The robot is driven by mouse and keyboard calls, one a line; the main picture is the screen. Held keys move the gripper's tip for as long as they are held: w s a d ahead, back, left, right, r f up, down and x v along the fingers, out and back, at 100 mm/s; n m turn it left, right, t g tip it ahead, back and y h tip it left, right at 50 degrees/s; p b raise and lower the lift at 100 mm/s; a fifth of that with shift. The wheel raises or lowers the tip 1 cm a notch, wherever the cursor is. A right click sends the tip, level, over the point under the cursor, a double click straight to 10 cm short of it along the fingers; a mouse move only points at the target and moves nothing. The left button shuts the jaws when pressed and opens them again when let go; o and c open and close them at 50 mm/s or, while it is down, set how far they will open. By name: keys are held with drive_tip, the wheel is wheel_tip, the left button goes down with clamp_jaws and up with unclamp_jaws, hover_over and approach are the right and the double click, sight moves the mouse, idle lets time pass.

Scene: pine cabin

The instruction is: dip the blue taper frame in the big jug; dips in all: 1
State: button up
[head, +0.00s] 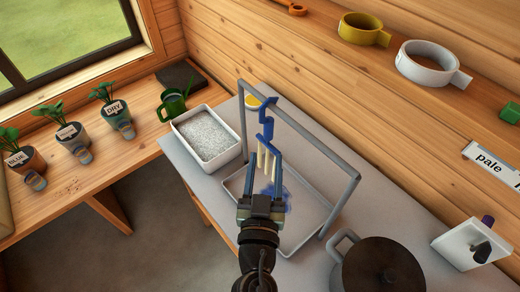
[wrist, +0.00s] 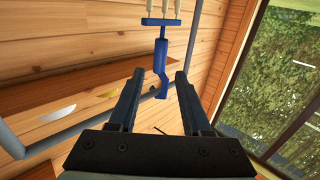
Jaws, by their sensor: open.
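The blue taper frame (head: 267,128) hangs at the grey rail of a rack, with several pale tapers (head: 264,158) below it. In the wrist view the frame (wrist: 161,55) shows its handle, crossbar and tapers. My gripper (head: 264,162) is open, its fingers on either side of the handle's line in the wrist view (wrist: 160,74). I cannot tell whether they touch it. A large vessel with a dark round top (head: 383,272) and grey handle stands at the lower right, cut by the picture edge; it looks like the big jug. Its inside is not clear.
The grey rack (head: 310,140) stands over a shallow tray (head: 305,215) with blue stains. A white tub (head: 208,138) of grey granules is to the left. A white box (head: 470,243) with a dark knob stands right. Potted plants line the left bench (head: 110,155).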

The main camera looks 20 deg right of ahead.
sight(268, 125)
drive_tip(key=p+x, duration=0.2)
drive_tip(key=x, duration=0.6)
drive_tip(key=shift+s, duration=0.1)
clamp_jaws()
drive_tip(key=shift+a+r+p, duration=0.1)
drive_tip(key=shift+r+p, duration=1.05)
drive_tip(key=shift+r, duration=0.05)
drive_tip(key=s+a+b, duration=0.2)
drive_tip(key=a+b, duration=0.1)
drive_tip(key=a, duration=0.3)
drive_tip(key=shift+a, duration=0.3)
drive_tip(key=shift+s, duration=0.15)
